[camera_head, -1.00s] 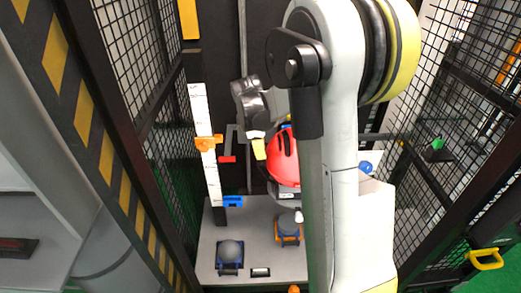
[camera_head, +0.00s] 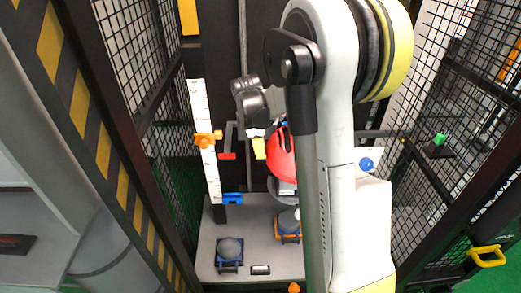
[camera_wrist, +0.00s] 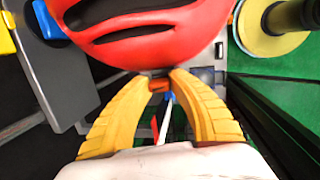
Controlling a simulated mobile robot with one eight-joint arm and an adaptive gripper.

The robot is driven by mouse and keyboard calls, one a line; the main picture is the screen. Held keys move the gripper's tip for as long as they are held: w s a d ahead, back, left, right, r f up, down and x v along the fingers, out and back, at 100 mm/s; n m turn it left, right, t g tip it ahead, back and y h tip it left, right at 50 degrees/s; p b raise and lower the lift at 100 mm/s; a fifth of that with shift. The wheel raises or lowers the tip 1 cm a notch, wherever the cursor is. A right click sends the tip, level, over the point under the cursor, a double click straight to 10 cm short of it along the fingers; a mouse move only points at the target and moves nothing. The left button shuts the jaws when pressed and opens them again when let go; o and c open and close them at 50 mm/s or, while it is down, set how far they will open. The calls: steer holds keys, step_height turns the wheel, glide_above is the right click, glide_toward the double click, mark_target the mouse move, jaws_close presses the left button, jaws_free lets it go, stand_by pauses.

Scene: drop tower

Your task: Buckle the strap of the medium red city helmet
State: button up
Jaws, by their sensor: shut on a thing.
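The red helmet (camera_head: 281,160) is in the middle of the head view, partly hidden behind my arm. Its red shell with dark vents (camera_wrist: 140,30) fills the top of the wrist view. My gripper (camera_wrist: 160,83) has its two yellow fingers closed together on a small orange-red piece (camera_wrist: 159,85) just below the helmet's edge. I cannot tell whether this piece is part of the strap's buckle. In the head view a yellow fingertip of my gripper (camera_head: 259,148) is just left of the helmet. The rest of the strap is not clearly visible.
A white scale (camera_head: 206,150) with an orange slider (camera_head: 208,138) stands to the left. Grey domed pieces on a blue base (camera_head: 229,264) and an orange base (camera_head: 289,238) are on the grey plate (camera_head: 240,215). Black mesh panels (camera_head: 480,90) enclose both sides.

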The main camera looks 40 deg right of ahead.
steer(key=o, duration=0.8)
steer(key=v, duration=1.2)
steer(key=shift+a, duration=0.15)
steer(key=s+a+f+m+t, duration=0.1)
steer(key=s+a+m+t, duration=0.1)
steer(key=s+a+m, duration=0.2)
steer(key=s+a+f+m+t+y+b, duration=0.1)
steer(key=s+a+m+t, duration=0.1)
steer(key=s+a, duration=0.6)
steer(key=s+a+m+t+y+b, duration=0.1)
steer(key=s+a+m+t, duration=0.1)
steer(key=s+a+m, duration=0.3)
steer(key=shift+s+a+f+m, duration=0.1)
steer(key=shift+s+a+f, duration=0.1)
steer(key=shift+a, duration=0.4)
steer(key=shift+s+a+f+m, duration=0.1)
steer(key=shift+s+a, duration=0.1)
steer(key=shift+a, duration=0.35)
steer(key=shift+s+a+f+m, duration=0.1)
steer(key=shift+s+a, duration=0.15)
steer(key=shift+a, duration=0.35)
